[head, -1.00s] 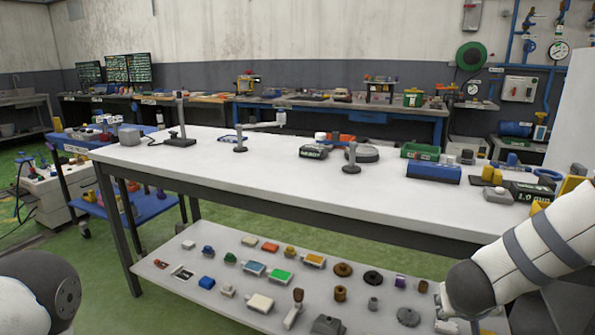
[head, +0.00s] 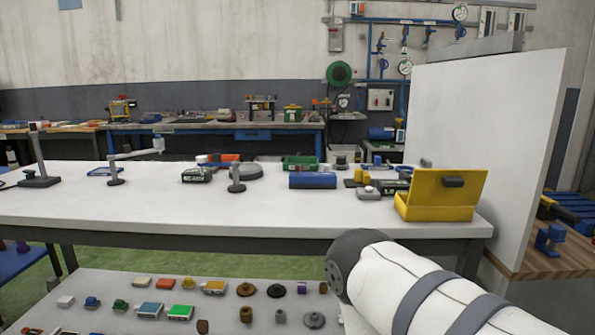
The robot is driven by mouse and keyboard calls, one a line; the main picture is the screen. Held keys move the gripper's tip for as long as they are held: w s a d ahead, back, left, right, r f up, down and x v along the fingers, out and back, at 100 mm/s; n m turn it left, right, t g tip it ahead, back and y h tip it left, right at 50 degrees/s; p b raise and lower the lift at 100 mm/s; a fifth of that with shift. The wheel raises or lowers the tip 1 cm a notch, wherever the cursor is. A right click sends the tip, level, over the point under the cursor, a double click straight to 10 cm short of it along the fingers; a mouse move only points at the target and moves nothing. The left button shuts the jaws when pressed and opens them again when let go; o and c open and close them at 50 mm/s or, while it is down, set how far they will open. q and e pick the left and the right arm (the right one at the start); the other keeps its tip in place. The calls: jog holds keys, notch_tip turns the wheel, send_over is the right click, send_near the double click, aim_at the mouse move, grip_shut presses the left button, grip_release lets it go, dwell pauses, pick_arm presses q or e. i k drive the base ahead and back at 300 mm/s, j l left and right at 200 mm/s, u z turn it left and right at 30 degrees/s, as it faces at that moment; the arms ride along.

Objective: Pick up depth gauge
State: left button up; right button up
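I cannot tell for certain which item is the depth gauge. A dark upright stand with a flat base (head: 39,181) stands at the left of the white workbench (head: 270,208). A grey post with a long jointed arm (head: 116,171) stands to its right. A short grey post on a round foot (head: 236,180) stands near the middle, in front of a round dark grey piece (head: 247,172). My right arm comes in at the lower right, but its gripper is out of the picture. My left gripper is also out of view.
An open yellow case (head: 437,213) sits at the bench's right end, near a tall white panel (head: 480,140). A blue block (head: 312,181) and a green tray (head: 300,163) lie left of it. A lower shelf (head: 215,305) holds several small parts. The bench's front strip is clear.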

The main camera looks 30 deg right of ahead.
aim_at(377, 165)
jog(key=z, duration=1.4)
